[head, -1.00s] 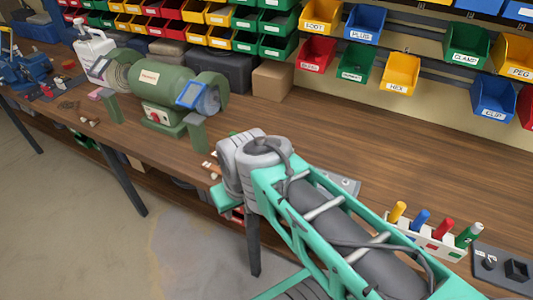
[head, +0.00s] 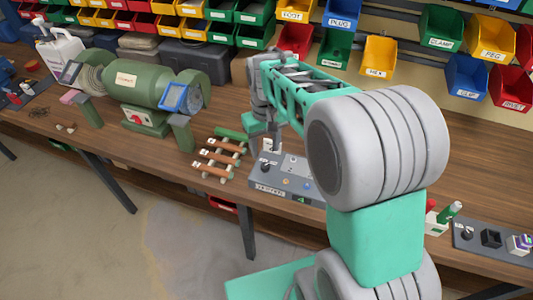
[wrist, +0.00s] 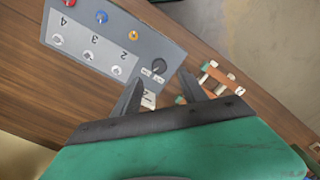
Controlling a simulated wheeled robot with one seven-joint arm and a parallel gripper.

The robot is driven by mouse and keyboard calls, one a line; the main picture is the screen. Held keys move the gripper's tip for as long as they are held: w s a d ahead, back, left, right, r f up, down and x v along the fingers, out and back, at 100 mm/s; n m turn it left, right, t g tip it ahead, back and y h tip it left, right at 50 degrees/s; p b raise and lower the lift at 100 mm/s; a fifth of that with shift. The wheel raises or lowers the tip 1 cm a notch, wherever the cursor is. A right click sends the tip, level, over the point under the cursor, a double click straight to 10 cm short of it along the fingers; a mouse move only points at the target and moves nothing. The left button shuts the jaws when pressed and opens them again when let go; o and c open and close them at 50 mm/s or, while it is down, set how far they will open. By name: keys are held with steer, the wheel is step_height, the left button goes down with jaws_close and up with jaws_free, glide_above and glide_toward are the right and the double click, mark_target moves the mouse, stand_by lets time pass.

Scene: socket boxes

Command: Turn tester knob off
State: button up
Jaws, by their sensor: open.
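The tester (head: 272,187) is a grey box with a sloped panel on the bench, partly behind my arm in the head view. In the wrist view the tester panel (wrist: 125,50) carries numbered spots, coloured round parts and a small black knob (wrist: 158,67) near its edge, with small labels beside it. A dark knob (head: 265,165) also shows on the tester's left in the head view. My gripper (wrist: 158,88) is open and empty; its two fingers point toward the knob, one on each side of it in the picture. I cannot tell the remaining distance.
A rack with brown rods (head: 218,157) lies just left of the tester. A green bench grinder (head: 140,90) stands farther left. A holder with a green-handled tool (head: 445,215) and a dark socket block (head: 490,238) sit at the right. Labelled bins hang behind.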

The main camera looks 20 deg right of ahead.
mark_target(265, 165)
steer(key=f, duration=0.5)
steer(key=f+p, duration=0.1)
steer(key=f, duration=0.2)
steer(key=shift+w+d, duration=0.1)
steer(key=shift+w, duration=0.25)
steer(key=shift+c, duration=0.2)
jaws_close()
